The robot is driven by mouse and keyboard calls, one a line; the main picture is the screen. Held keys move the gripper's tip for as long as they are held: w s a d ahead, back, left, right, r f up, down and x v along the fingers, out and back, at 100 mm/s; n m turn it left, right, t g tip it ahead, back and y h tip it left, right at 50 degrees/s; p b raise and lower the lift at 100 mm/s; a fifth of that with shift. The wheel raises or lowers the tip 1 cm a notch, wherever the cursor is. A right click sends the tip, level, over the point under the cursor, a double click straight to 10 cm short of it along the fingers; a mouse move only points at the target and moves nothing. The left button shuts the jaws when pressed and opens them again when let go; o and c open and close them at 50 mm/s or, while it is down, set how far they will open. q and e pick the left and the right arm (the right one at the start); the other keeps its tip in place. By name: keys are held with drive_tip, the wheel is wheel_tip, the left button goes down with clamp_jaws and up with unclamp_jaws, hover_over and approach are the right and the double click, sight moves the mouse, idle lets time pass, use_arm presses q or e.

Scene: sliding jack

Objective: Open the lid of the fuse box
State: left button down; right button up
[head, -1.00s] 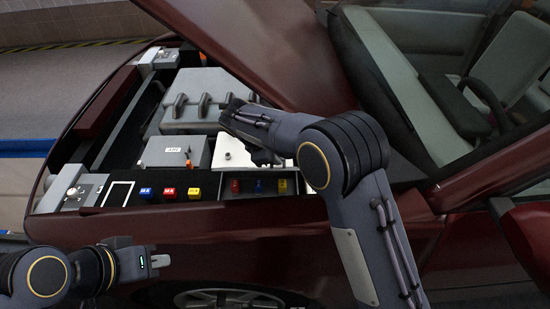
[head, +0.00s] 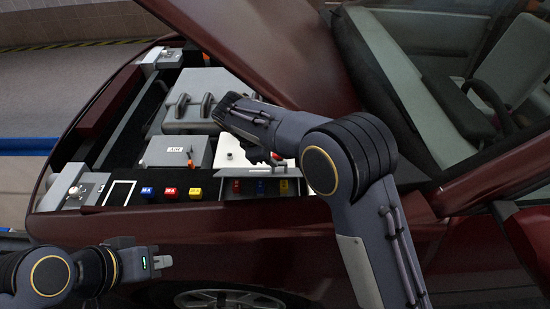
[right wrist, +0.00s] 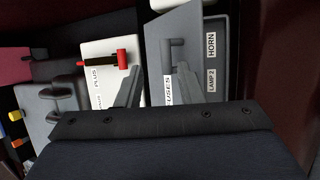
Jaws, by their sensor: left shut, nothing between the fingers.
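The fuse box lid (right wrist: 182,25) is a grey panel with a FUSES label and a bar handle (right wrist: 172,52), seen in the right wrist view. Beside it is a dark strip with HORN and LAMP 2 labels (right wrist: 211,60); I cannot tell whether the lid is partly lifted. My right gripper (right wrist: 159,70) has its fingers apart, close to the handle's lower end; contact is unclear. My left gripper (head: 160,262) is shut and empty, in front of the car's side, away from the engine bay.
A white box (right wrist: 98,58) with a PLUS label and red lever stands left of the lid. A grey engine cover (head: 182,122) with handles and a grey AIR box (head: 178,152) fill the bay. Coloured blocks (head: 170,193) line the near edge. The raised hood (head: 250,40) hangs above.

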drive_tip(key=shift+v, duration=2.25)
drive_tip(key=shift+s, duration=0.1)
